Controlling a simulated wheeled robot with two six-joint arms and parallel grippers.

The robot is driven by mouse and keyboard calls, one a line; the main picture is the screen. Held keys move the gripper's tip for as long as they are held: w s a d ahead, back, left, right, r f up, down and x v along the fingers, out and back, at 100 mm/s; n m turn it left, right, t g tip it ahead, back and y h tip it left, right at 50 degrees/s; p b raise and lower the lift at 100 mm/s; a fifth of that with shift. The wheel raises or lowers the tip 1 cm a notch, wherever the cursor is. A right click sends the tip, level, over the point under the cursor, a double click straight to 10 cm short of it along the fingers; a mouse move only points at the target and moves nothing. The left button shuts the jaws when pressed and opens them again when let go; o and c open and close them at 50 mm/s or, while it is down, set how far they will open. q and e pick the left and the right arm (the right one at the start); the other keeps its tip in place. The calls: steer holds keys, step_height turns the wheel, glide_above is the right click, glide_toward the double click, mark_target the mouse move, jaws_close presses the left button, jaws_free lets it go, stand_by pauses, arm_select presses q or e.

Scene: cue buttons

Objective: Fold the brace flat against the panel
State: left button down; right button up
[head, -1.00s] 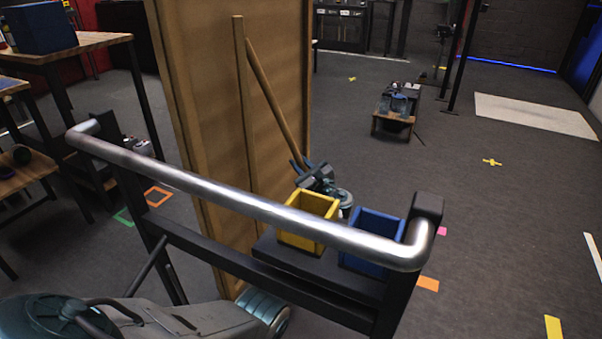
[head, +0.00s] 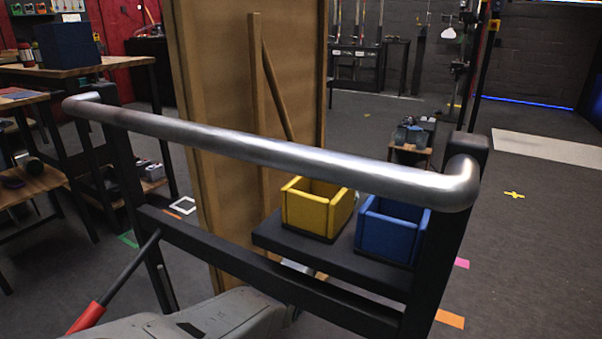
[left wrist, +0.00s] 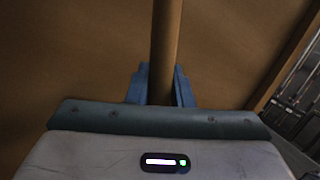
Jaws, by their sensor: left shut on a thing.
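The panel (head: 220,95) is a tall brown board standing upright, with a vertical wooden strip (head: 256,90) on its face. The brace (head: 278,92) is a wooden bar slanting down and right from near the strip's top. My left gripper is hidden in the head view. My right gripper is in neither view.
A metal handrail (head: 280,155) crosses in front of the panel. A yellow bin (head: 305,212) and a blue bin (head: 385,235) sit on a dark shelf behind it. Tables with items stand at left. Open floor (head: 540,250) lies at right.

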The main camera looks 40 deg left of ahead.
arm_select(q)
steer(key=shift+s+a, duration=0.1)
steer(key=shift+a, duration=0.15)
steer(key=c, duration=1.6)
jaws_free()
steer(key=o, duration=0.3)
steer(key=shift+s+a, duration=0.1)
steer(key=shift+a, duration=0.1)
steer(key=shift+d, duration=0.1)
steer(key=p+v, duration=0.2)
steer(key=v, duration=0.9)
steer(key=shift+p, duration=0.3)
